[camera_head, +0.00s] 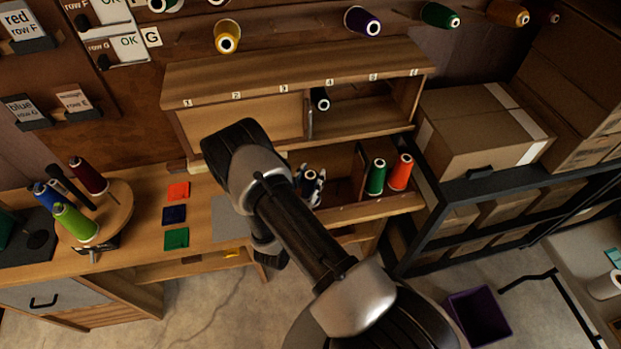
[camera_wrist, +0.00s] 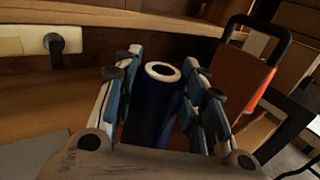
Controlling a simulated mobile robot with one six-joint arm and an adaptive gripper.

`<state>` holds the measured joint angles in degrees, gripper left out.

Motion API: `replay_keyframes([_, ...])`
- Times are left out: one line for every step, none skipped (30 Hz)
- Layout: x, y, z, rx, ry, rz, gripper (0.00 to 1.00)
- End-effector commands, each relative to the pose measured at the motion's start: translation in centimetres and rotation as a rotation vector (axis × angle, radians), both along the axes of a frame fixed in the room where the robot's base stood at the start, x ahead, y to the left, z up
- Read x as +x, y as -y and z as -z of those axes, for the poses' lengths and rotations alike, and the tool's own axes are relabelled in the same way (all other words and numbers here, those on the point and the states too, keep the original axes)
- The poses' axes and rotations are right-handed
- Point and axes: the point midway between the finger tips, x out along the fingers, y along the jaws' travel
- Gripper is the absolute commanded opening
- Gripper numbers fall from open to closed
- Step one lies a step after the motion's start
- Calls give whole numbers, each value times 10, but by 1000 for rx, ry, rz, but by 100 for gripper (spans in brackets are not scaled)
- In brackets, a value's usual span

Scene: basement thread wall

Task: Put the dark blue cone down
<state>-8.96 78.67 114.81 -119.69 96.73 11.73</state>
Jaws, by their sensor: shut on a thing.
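The dark blue cone (camera_wrist: 152,112) stands between the fingers of my gripper (camera_wrist: 166,82) in the wrist view, its white-rimmed top facing up. The blue-padded fingers are shut on it from both sides. In the head view my gripper (camera_head: 312,187) is at the lower shelf (camera_head: 340,208), left of the divider (camera_head: 360,172). Only the cone's dark top with its pale ring (camera_head: 309,172) shows there. The cone's base is hidden, so I cannot tell whether it touches the shelf.
A green cone (camera_head: 376,178) and an orange-red cone (camera_head: 400,172) stand right of the divider. A black cone (camera_head: 319,99) is in the upper shelf by a sliding panel (camera_head: 262,119). Colored cards (camera_head: 175,214) lie on the bench, beside a round stand (camera_head: 117,213) with several cones.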

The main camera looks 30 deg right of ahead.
Motion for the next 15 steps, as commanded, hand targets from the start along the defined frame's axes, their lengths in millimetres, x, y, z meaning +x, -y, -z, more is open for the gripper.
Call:
replay_keyframes([0, 0, -1, -1, 1, 0, 0])
replay_keyframes([0, 0, -1, -1, 1, 0, 0])
replay_keyframes([0, 0, 0, -1, 1, 0, 0])
replay_keyframes([0, 0, 1, -1, 1, 0, 0])
replay_keyframes([0, 0, 2, -1, 1, 0, 0])
replay_keyframes([0, 0, 4, -1, 1, 0, 0])
replay_keyframes([0, 0, 4, 0, 0, 0, 38])
replay_keyframes([0, 0, 3, 0, 0, 0, 40])
replay_keyframes([0, 0, 3, 0, 0, 0, 43])
replay_keyframes([0, 0, 3, 0, 0, 0, 45])
replay_keyframes([0, 0, 3, 0, 0, 0, 47])
replay_keyframes([0, 0, 3, 0, 0, 0, 50])
replay_keyframes([0, 0, 3, 0, 0, 0, 52])
replay_keyframes([0, 0, 3, 0, 0, 0, 54])
replay_keyframes([0, 0, 3, 0, 0, 0, 56])
